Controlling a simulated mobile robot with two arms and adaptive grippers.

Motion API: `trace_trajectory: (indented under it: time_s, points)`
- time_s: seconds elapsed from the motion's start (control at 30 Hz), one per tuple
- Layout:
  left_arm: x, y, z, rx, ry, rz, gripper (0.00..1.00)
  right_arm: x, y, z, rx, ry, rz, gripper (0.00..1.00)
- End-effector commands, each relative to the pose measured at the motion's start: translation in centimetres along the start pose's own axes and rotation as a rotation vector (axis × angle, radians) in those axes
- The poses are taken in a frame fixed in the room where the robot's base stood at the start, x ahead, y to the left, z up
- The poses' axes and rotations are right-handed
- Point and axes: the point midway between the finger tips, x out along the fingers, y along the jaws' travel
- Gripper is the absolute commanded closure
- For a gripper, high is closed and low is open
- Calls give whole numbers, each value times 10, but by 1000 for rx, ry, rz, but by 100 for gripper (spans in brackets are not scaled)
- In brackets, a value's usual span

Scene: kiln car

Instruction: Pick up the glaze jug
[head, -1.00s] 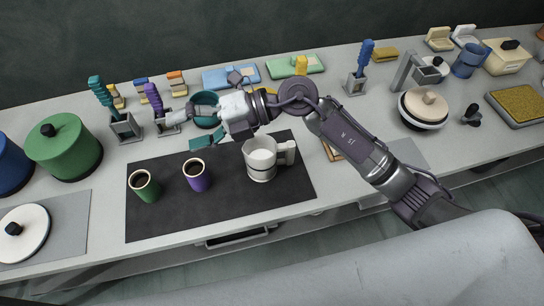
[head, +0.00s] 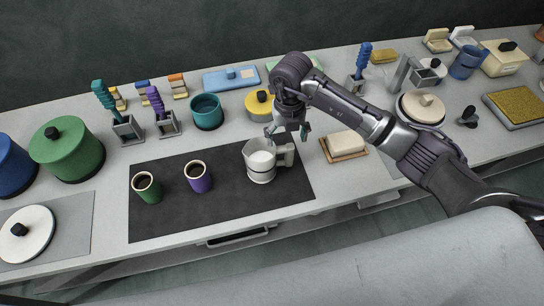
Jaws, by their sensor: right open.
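The glaze jug (head: 261,168) is a white and grey jug with a handle on its right side. It stands upright on the dark mat (head: 225,206), near the mat's right end. My right gripper (head: 288,138) points down just above and behind the jug's handle. Whether a finger touches the handle cannot be told. My left gripper is not in the view.
A purple cup (head: 198,178) and a green cup (head: 147,188) stand on the mat left of the jug. A white block on a wooden board (head: 345,146) lies close on the right. A yellow lidded pot (head: 259,105) and a teal pot (head: 207,112) stand behind.

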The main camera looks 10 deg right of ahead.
Motion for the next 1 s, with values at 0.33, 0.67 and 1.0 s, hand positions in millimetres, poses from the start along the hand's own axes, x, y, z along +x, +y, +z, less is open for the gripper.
trace_trajectory:
  time_s: [0.33, 0.67, 1.0]
  points:
    - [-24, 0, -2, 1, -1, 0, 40, 34, 2, -4, 0, 6, 0, 19]
    - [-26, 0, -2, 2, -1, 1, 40, 59, 2, -2, -2, -1, 2, 19]
    - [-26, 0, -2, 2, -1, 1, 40, 59, 1, -2, -2, -1, 1, 59]
